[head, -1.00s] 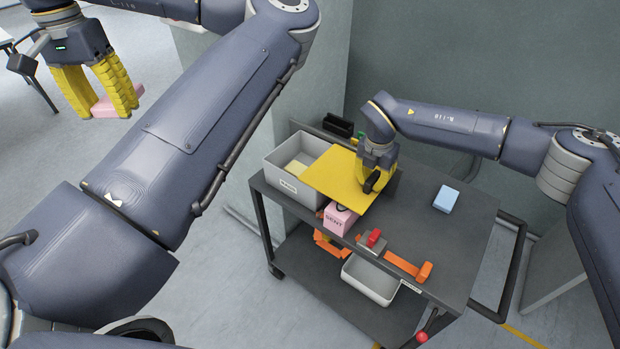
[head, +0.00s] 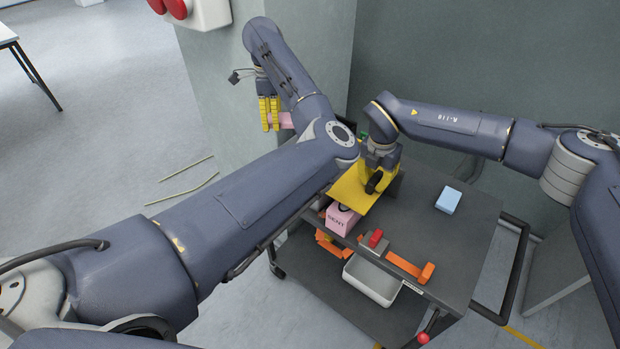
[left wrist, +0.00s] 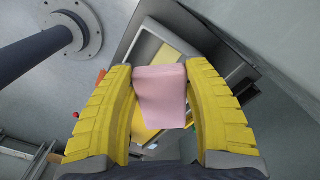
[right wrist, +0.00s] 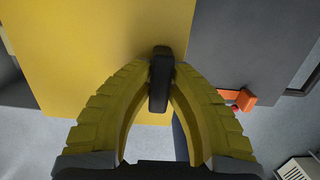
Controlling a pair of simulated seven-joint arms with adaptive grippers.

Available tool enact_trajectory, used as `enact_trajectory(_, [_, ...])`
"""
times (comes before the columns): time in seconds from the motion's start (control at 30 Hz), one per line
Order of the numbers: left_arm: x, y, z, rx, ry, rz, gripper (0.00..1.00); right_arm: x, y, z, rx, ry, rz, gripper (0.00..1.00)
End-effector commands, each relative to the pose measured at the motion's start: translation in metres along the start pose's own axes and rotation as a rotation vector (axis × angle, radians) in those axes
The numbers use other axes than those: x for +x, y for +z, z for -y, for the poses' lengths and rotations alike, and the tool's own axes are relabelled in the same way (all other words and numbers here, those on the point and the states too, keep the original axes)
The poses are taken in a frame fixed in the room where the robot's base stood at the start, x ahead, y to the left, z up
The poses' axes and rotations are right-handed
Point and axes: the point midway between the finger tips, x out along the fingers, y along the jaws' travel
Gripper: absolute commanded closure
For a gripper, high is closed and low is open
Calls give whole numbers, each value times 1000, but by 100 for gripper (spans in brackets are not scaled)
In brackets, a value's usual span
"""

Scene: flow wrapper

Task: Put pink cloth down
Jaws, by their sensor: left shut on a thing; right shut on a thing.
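The pink cloth (left wrist: 160,95) is a folded block between the yellow fingers of my left gripper (left wrist: 160,100). In the head view the left gripper (head: 269,114) is shut on the pink cloth (head: 287,120), in the air beside the grey wall corner. The left wrist view shows the cart and its grey bin below the cloth. My right gripper (head: 380,180) is shut on the black handle (right wrist: 160,80) of a yellow panel (right wrist: 90,50). The yellow panel also shows in the head view (head: 352,191), over the cart's left part.
The dark cart top (head: 420,225) holds a blue block (head: 448,200), a pink box marked "SENT" (head: 341,220) and a red button (head: 376,237). A white bin (head: 371,280) sits on the lower shelf. My left arm hides the cart's grey bin in the head view.

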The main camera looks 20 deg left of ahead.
Motion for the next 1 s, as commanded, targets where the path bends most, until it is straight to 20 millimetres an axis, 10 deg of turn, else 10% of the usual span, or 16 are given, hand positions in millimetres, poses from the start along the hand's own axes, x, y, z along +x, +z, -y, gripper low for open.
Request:
enact_trajectory(0.23, [14,-49,12,229,0,3,64,1,0,1,2,-3,0,100])
enact_trajectory(1.0, [87,-49,12,285,1,3,64,1,0,1,1,-3,-1,100])
